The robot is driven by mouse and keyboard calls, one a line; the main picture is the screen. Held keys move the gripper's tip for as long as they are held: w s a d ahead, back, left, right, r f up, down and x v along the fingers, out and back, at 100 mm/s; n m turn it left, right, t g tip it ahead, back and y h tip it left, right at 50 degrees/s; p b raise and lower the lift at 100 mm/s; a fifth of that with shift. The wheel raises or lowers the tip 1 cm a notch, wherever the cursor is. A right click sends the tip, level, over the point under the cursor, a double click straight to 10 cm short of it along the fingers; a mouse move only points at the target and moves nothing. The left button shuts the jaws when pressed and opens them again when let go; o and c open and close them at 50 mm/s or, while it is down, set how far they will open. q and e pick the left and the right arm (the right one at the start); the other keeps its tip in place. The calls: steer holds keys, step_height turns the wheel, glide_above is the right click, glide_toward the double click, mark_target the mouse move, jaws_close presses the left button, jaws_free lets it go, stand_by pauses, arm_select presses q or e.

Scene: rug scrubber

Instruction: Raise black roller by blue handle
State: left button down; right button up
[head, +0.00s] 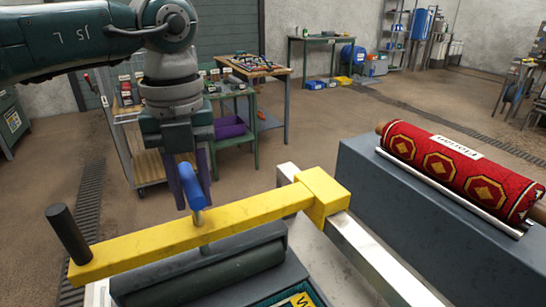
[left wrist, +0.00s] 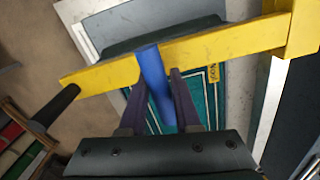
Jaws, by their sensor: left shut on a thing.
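The blue handle (head: 193,186) stands on the yellow bar (head: 130,245). It also shows in the left wrist view (left wrist: 154,82). My left gripper (head: 190,180) comes down from above with its purple fingers shut on the blue handle, one on each side of it. The black roller (head: 205,275) lies under the yellow bar, above the green rug at the lower edge of the head view. In the left wrist view part of a dark roller housing (left wrist: 165,20) shows behind the bar. My right gripper is not in view.
A black knob (head: 68,230) sticks up at the bar's left end. The bar meets a yellow block on a metal rail (head: 375,260). A rolled red rug (head: 455,170) lies on a grey bench (head: 400,210) at right. Tables and shelves stand behind.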

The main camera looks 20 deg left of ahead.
arm_select(q)
step_height(320, 180, up, 5)
steer(key=p, duration=0.2)
steer(key=shift+f+p, duration=0.15)
steer(key=shift+p, duration=0.25)
steer(key=shift+d+f, duration=0.1)
steer(key=shift+f, duration=0.05)
steer(key=c, duration=0.7)
jaws_free()
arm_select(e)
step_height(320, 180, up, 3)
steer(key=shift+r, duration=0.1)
arm_select(q)
step_height(320, 180, up, 10)
steer(key=shift+f+b, duration=0.1)
steer(key=shift+b, duration=1)
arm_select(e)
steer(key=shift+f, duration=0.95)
